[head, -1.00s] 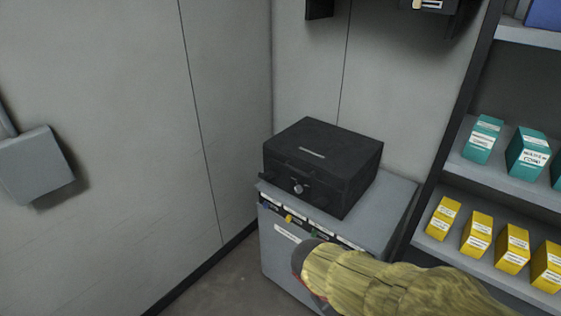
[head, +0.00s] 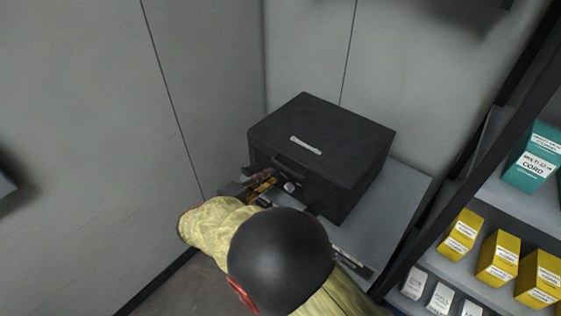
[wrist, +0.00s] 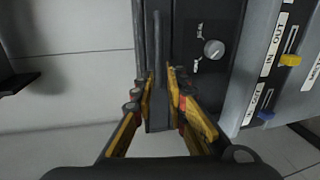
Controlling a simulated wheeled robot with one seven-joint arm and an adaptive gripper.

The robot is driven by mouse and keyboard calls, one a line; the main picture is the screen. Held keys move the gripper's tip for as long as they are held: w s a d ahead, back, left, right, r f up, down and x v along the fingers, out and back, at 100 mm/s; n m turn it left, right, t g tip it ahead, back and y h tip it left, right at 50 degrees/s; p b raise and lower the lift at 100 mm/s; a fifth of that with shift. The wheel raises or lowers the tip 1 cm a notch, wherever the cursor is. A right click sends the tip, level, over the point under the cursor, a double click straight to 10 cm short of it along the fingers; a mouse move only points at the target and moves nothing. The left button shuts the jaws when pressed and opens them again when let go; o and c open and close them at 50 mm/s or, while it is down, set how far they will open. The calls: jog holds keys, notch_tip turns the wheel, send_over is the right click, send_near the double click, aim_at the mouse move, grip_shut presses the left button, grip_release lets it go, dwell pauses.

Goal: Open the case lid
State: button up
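The black case (head: 325,140) sits closed on a grey cabinet, with a pale label on its lid and a handle (head: 292,165) at its front. A round silver knob (head: 289,186) is on its front face; the knob also shows in the wrist view (wrist: 213,49). My gripper (head: 266,182) is at the case's front, left of the knob. In the wrist view, the yellow fingers of my gripper (wrist: 158,88) are apart, on either side of a dark bar (wrist: 157,60) protruding from the case front. I cannot tell whether they touch it.
The grey cabinet top (head: 395,200) is bare to the right of the case. Shelves with yellow boxes (head: 498,258) and a teal box (head: 530,165) stand at the right. Walls close in behind and to the left.

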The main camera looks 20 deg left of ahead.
aim_at(282, 167)
jog(key=shift+b+x, duration=0.8)
jog(key=shift+x, duration=3.1)
jog(key=shift+d+r, duration=0.1)
jog(key=shift+d, duration=0.05)
jog(key=shift+c, duration=0.9)
jog(key=shift+s, duration=0.1)
grip_shut()
